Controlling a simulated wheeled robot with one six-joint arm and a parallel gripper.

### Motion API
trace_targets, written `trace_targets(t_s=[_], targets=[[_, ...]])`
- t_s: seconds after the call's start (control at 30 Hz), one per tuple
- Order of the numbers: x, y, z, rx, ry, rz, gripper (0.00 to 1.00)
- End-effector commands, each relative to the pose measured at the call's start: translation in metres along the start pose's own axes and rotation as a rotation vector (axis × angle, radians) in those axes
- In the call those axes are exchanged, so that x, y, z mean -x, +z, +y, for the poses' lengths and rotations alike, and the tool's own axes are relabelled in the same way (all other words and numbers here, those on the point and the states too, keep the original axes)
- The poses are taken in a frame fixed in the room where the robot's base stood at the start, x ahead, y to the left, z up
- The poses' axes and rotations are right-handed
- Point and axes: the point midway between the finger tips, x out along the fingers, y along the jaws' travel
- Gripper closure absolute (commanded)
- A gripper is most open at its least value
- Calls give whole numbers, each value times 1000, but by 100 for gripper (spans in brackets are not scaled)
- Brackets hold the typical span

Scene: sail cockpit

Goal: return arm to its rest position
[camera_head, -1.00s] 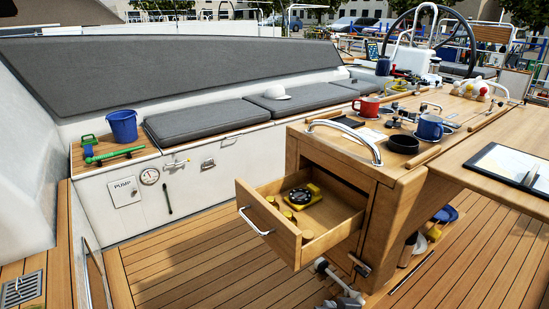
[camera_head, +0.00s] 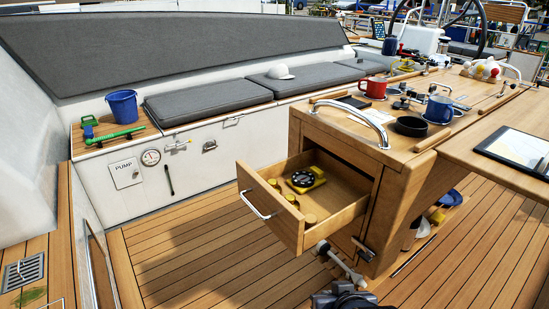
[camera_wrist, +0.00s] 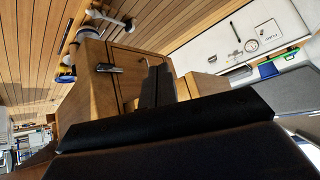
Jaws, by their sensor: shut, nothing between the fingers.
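My gripper (camera_wrist: 158,70) shows in the wrist view as two dark fingers side by side, shut and empty. Its black body (camera_wrist: 180,120) fills the lower part of that view. The fingers appear in front of the wooden console (camera_wrist: 88,85); I cannot tell the distance to it. In the head view the fingers cannot be made out. A dark and grey shape (camera_head: 345,299) at the bottom edge there may be part of my arm.
The console's drawer (camera_head: 275,215) stands open, with a yellow-and-black compass (camera_head: 304,179) and yellow containers inside. A red mug (camera_head: 374,88), a blue mug (camera_head: 438,109) and a black bowl (camera_head: 411,126) stand on top. The deck (camera_head: 190,255) left of the drawer is clear.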

Motion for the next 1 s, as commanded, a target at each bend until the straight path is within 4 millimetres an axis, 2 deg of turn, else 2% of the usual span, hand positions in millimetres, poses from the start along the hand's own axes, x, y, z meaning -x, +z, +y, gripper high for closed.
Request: trace_targets(t_s=[0.2, 0.67, 0.87, 1.0], targets=[[10, -12, 3, 3, 9, 5, 100], [10, -13, 3, 4, 10, 6, 100], [0, -1, 1, 2, 3, 1, 100], [-12, 15, -2, -4, -9, -7, 100]])
